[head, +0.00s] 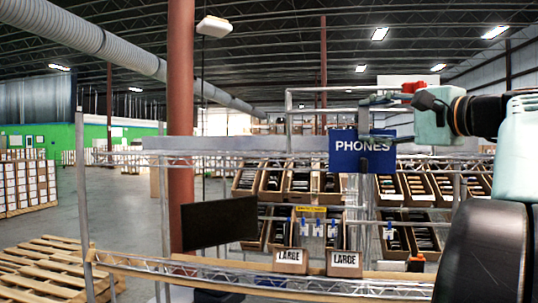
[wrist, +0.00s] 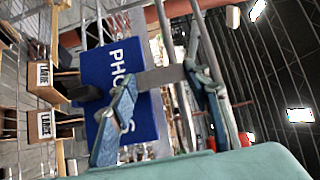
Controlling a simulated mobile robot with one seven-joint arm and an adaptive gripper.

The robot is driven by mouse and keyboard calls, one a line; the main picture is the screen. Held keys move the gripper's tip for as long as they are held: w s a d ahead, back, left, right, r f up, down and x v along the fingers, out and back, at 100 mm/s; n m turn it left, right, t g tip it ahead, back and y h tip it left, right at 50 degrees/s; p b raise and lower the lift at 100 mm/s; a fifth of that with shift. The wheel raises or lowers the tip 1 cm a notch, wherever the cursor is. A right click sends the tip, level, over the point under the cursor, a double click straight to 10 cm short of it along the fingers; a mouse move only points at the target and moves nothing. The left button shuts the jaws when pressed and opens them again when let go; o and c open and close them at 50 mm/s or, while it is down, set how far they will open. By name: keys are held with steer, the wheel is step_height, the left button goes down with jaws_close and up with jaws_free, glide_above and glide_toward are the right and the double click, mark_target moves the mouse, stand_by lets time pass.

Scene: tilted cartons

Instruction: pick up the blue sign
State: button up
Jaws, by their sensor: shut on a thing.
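The blue sign (head: 350,162) with white "PHONES" lettering hangs upright at the front of the rack in the head view. My gripper (head: 373,120) reaches in from the right and is shut on the sign at its upper right part. In the wrist view the sign (wrist: 142,118) appears turned on its side, with one finger of my gripper (wrist: 160,105) across its face and hiding part of the lettering. The other finger is to the right, and a grey strip shows between the fingers. The exact contact is hard to see.
A metal rack (head: 210,144) with tilted cartons (head: 300,181) stands behind the sign. Two cartons labelled "LARGE" (head: 344,260) sit low in front. A dark screen (head: 219,222) and a red column (head: 181,100) are left. Wooden pallets (head: 45,268) lie at lower left beside open floor.

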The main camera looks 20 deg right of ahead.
steer(key=c, duration=0.6)
